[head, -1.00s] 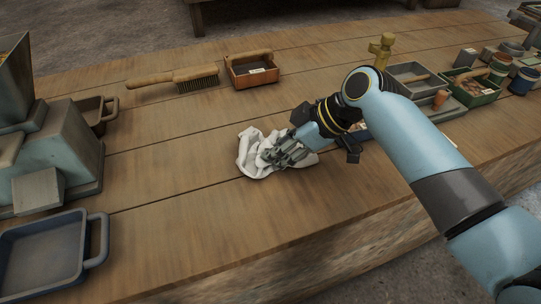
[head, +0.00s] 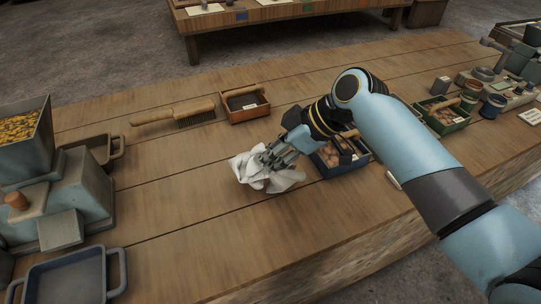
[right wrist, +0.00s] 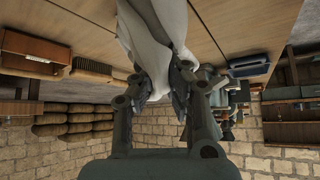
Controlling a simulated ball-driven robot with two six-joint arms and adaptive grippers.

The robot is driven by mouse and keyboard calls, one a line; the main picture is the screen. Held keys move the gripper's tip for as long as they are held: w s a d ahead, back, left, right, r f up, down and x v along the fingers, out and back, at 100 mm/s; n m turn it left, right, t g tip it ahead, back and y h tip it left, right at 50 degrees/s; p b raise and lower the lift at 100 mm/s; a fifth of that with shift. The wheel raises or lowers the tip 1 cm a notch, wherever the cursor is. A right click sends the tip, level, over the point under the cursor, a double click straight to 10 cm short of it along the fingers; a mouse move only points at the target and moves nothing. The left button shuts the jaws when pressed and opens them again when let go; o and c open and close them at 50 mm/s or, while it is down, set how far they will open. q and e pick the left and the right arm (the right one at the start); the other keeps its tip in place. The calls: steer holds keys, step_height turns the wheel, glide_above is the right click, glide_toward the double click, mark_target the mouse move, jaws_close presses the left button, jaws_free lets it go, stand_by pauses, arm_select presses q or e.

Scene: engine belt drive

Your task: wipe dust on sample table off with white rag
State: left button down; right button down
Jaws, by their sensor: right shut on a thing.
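The white rag (head: 250,177) is a crumpled cloth over the middle of the wooden sample table (head: 190,225). My right gripper (head: 270,160) is shut on it, with the cloth bunched around the fingertips. In the right wrist view, the rag (right wrist: 155,35) hangs from between the fingers of my right gripper (right wrist: 162,80). Whether its lower edge touches the tabletop is unclear. I cannot make out distinct dust on the boards. My left gripper is not in view.
A brush (head: 180,117) and a small wooden box (head: 243,105) lie beyond the rag. A blue box of brown lumps (head: 341,158) is close on its right. A grey-green machine (head: 75,205) and a blue tray (head: 68,275) stand left. The front middle is clear.

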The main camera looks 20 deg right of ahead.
step_height(320, 180, up, 11)
steer(key=p, duration=0.9)
steer(key=shift+f, duration=0.15)
